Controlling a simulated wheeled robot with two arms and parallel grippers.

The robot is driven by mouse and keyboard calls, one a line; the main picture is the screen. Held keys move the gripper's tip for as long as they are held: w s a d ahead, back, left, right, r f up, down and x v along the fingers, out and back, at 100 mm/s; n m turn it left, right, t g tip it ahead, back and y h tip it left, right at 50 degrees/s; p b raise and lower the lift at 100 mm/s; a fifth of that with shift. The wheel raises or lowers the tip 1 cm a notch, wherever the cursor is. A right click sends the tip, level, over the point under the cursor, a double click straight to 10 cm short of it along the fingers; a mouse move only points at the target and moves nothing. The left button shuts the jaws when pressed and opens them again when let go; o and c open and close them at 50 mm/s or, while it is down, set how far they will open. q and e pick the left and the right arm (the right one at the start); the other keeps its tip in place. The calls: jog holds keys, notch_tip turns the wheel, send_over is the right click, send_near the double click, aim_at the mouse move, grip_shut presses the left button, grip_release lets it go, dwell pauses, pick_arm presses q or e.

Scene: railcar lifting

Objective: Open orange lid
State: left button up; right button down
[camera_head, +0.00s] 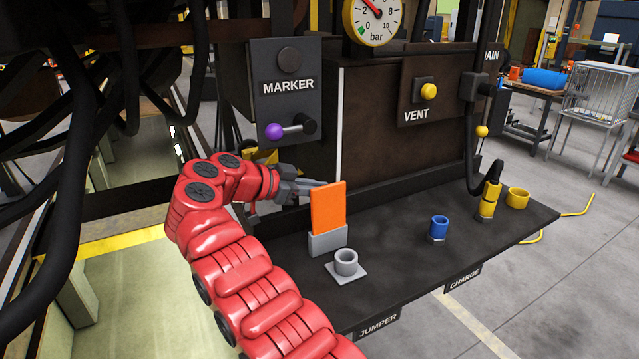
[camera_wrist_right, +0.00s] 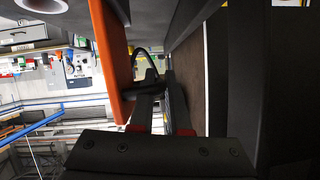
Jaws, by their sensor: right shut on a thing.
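The orange lid (camera_head: 328,207) stands upright on a grey base block (camera_head: 328,241) on the dark shelf. My right gripper (camera_head: 314,187) reaches in from the left of the lid, and its fingers are shut on the lid near its upper left edge. In the right wrist view the orange lid (camera_wrist_right: 112,55) is a tall panel left of the fingers (camera_wrist_right: 163,98); the exact contact is hard to make out there. My left gripper is not in view.
A grey round socket (camera_head: 346,263) sits in front of the lid. Blue (camera_head: 439,228) and yellow (camera_head: 517,198) sockets stand farther right on the shelf (camera_head: 400,285). The MARKER box (camera_head: 288,95) with a purple-knobbed lever hangs above my gripper. A VENT panel (camera_head: 427,92) is behind.

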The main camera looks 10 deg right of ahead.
jog(key=shift+f, duration=0.1)
dwell(0.3)
jog(key=c, duration=1.2)
grip_release()
jog(key=shift+o, duration=0.2)
